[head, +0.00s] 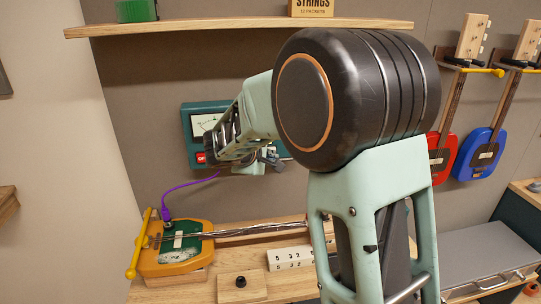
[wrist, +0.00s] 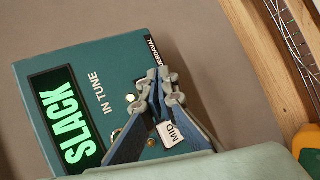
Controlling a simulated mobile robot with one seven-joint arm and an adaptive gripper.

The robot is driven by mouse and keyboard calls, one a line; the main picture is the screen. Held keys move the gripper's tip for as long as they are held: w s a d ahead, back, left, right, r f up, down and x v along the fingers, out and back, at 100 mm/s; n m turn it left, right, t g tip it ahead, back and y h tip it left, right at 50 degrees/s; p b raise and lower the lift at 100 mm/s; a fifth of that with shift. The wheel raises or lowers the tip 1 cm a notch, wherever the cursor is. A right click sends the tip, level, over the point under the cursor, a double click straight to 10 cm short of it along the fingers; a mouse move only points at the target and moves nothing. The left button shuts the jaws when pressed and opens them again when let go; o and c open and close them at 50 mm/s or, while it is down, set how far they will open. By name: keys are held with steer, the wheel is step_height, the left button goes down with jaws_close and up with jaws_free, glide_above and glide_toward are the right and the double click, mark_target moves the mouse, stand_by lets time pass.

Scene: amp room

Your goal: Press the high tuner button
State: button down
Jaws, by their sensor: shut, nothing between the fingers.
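The teal tuner (head: 188,124) hangs on the wall in the head view, with a dial and a red button (head: 200,158) at its left; my arm covers its right part. In the wrist view the tuner (wrist: 105,62) fills the left side, turned sideways. Its green display (wrist: 66,118) reads SLACK, beside the words IN TUNE. A white label (wrist: 174,134) reads MID. My gripper (wrist: 162,80) is shut and empty, its fingertips in front of the tuner's face. I cannot make out a high button; the fingers cover part of the face. Contact cannot be told.
Below the tuner, an orange and green guitar (head: 178,262) lies on the wooden bench, with a purple cable (head: 190,185) plugged in. A wooden shelf (head: 225,27) is above. Red (head: 441,158) and blue (head: 482,155) guitars hang at the right.

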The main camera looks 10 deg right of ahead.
steer(key=shift+s+b, duration=1.3)
steer(key=shift+s, duration=1.2)
